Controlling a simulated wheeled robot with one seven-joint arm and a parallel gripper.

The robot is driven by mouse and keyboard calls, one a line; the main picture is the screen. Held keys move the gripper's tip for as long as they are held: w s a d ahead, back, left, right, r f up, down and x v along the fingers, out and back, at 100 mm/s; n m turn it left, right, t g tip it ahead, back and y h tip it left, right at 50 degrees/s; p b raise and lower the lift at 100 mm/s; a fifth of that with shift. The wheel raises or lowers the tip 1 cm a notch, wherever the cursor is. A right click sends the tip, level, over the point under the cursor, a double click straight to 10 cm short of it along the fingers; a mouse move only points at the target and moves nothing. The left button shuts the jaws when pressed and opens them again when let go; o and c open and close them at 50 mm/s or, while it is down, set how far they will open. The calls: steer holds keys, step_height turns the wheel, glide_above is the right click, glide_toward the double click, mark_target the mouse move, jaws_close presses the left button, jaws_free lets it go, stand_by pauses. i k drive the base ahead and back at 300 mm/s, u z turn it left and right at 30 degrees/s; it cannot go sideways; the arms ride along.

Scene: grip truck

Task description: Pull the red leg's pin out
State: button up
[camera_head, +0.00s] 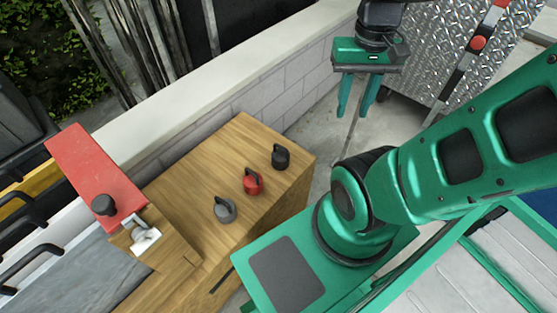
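My gripper (355,110) hangs at the top, right of centre, with its two green fingers pointing down and apart. Nothing shows between them. A red bar (90,165) lies at the left, with a black knob (103,204) near its lower end. A slanted dark and silver leg-like bar (466,62) with a red upper part and a round red knob (478,43) stands at the upper right, right of my gripper and apart from it. I cannot tell which of these is the red leg, or which part is its pin.
A wooden box (215,165) carries black (281,158), red (252,182) and grey (224,210) looped pieces. A low block wall (270,92) runs behind it. A diamond-plate metal panel (440,35) stands at the upper right. Grey floor (320,125) shows below my gripper.

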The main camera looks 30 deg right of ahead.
mark_target(478, 43)
steer(key=z, duration=1.9)
